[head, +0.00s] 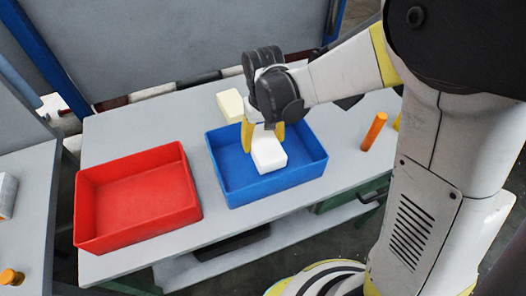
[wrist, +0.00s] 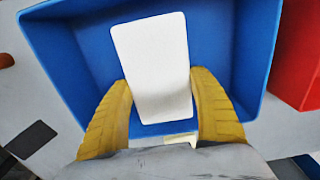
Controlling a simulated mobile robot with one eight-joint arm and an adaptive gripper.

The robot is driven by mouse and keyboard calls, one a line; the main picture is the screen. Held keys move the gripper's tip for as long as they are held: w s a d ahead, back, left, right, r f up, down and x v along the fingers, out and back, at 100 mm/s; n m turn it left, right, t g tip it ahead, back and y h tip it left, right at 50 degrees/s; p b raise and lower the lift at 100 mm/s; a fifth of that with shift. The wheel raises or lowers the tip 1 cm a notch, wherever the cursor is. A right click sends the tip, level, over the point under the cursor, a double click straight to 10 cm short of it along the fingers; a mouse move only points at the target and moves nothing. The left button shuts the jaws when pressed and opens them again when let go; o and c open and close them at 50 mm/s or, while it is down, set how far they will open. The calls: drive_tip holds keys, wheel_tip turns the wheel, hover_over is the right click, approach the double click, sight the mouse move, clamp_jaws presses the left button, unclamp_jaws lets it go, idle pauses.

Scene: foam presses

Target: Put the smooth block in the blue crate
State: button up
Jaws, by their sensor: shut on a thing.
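A white block (head: 268,154) with plain flat faces is between the yellow fingers of my gripper (head: 262,136). In the wrist view the white block (wrist: 153,65) sits between both fingers of my gripper (wrist: 162,108), which is shut on it. The block is over the inside of the blue crate (head: 234,185); whether it touches the crate floor I cannot tell. The blue crate's walls (wrist: 252,55) surround the block in the wrist view. A cream block (head: 230,105) lies on the table behind the blue crate.
An empty red crate (head: 137,240) stands left of the blue crate on the grey table (head: 120,127). An orange cylinder (head: 374,131) stands right of the blue crate. Part of the red crate (wrist: 300,60) shows at the right in the wrist view.

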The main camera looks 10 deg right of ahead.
sight(263, 151)
drive_tip(key=shift+f+b, duration=0.6)
drive_tip(key=shift+f, duration=1.85)
drive_tip(key=shift+f, duration=0.2)
drive_tip(key=o, duration=1.1)
drive_tip(key=shift+r, duration=0.1)
